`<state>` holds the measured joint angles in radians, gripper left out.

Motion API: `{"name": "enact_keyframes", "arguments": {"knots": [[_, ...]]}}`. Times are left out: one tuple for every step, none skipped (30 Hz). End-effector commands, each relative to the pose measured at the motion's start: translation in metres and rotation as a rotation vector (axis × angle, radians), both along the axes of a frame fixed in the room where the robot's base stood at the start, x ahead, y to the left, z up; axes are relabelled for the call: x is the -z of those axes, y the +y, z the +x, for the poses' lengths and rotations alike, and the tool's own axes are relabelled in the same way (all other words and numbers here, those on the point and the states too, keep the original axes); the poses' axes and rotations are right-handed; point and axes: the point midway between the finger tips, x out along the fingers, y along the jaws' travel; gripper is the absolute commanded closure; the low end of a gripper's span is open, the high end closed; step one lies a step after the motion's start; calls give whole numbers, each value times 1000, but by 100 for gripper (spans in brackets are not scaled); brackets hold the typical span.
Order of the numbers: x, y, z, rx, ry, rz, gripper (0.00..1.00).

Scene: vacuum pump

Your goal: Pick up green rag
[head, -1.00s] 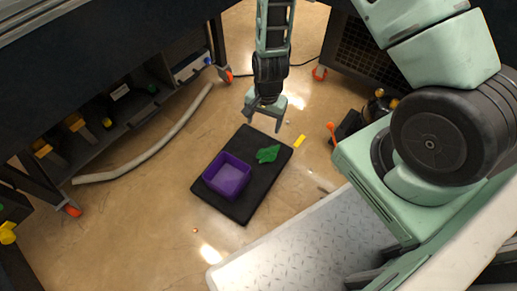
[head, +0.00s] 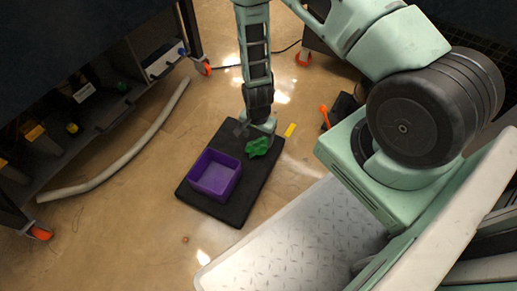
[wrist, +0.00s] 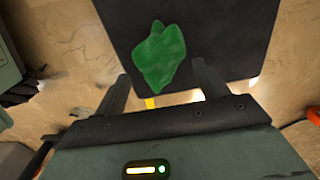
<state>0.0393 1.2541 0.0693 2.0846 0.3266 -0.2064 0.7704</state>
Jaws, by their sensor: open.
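The green rag (head: 258,147) lies crumpled on the black mat (head: 226,213) on the floor, beside the purple bin. It also shows in the wrist view as a green crumpled shape (wrist: 158,56) on the dark mat (wrist: 235,35), just beyond the fingertips and roughly between them. My gripper (head: 257,131) is close to the rag at the mat's far edge. In the wrist view my gripper (wrist: 162,75) is open, with its two fingers spread and nothing between them. Its height above the mat is hard to tell.
A purple bin (head: 215,176) stands on the mat left of the rag. A yellow strip (head: 290,130) lies on the floor right of the mat. A pale hose (head: 125,158) curves along the floor at left, near a dark shelf unit (head: 110,95). A white treaded platform (head: 290,240) is in front.

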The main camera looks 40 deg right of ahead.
Motion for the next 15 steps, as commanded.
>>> {"name": "enact_keyframes", "arguments": {"knots": [[3, 0, 0, 0, 0, 0, 27], [4, 0, 0, 0, -1, 0, 27], [5, 0, 0, 0, -1, 0, 27], [6, 0, 0, 0, -1, 0, 27], [7, -1, 1, -1, -1, 0, 27], [11, -1, 1, -1, -1, 0, 27], [13, -1, 1, -1, -1, 0, 27], [17, -1, 1, -1, -1, 0, 27], [22, -2, 1, -1, -1, 0, 27], [25, -2, 2, -1, -1, 0, 27], [29, -3, 2, -1, -1, 0, 27], [34, -4, 2, 0, -1, 0, 27], [38, -4, 2, 0, -1, 0, 27], [42, -4, 2, 0, 0, 0, 27], [48, -4, 2, 0, 0, 0, 27]]}}
